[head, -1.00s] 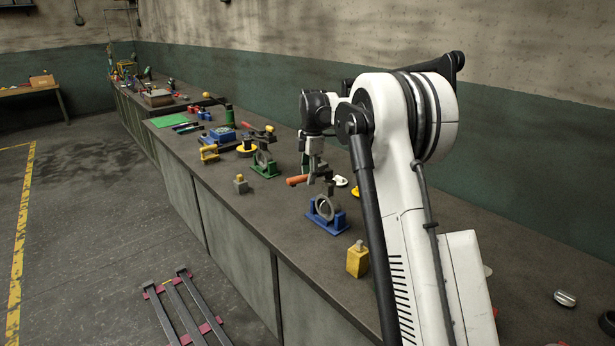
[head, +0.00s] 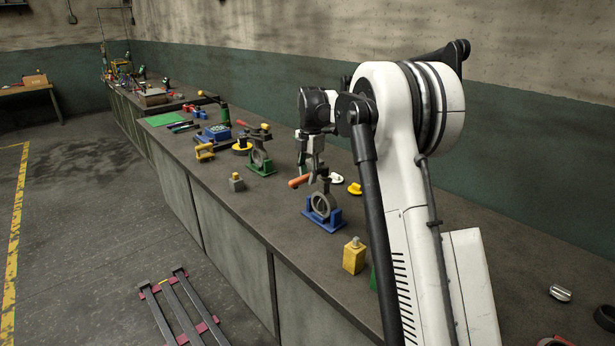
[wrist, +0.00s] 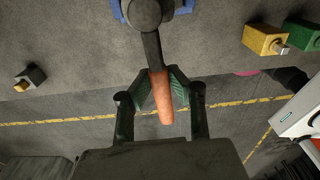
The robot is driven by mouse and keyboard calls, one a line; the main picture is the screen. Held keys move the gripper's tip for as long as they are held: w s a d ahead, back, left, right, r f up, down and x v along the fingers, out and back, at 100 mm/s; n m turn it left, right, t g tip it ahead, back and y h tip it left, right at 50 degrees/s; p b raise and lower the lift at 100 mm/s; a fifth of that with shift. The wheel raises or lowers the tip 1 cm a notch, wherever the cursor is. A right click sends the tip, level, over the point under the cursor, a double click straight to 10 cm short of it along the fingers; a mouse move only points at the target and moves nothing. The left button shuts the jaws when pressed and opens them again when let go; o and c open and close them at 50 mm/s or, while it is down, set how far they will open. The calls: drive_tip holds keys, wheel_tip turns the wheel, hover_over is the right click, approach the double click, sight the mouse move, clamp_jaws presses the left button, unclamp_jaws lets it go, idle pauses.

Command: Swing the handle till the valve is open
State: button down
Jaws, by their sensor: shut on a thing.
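The valve is a grey ring body (head: 321,204) on a blue stand (head: 335,222), standing on the long bench. Its handle is a dark lever (wrist: 152,48) with an orange grip (head: 299,182), sticking out toward the bench's front edge. My gripper (head: 309,174) is at the grip, above and to the left of the ring. In the wrist view my gripper (wrist: 160,86) has its green-padded fingers on both sides of the orange grip (wrist: 162,102), shut on it. The valve body shows only partly at the top there. The inside of the ring is too small to judge.
A second valve on a green stand (head: 262,167) is farther along the bench. A yellow block (head: 354,257) stands nearer, and a small grey block (head: 237,182) is near the front edge. White (head: 337,178) and yellow (head: 354,188) caps lie behind the valve.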

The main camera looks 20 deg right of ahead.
drive_tip(key=shift+s, duration=0.1)
drive_tip(key=c, duration=1.5)
unclamp_jaws()
drive_tip(key=shift+c, duration=0.2)
wheel_tip(320, 180, up, 12)
drive_tip(key=shift+d, duration=0.4)
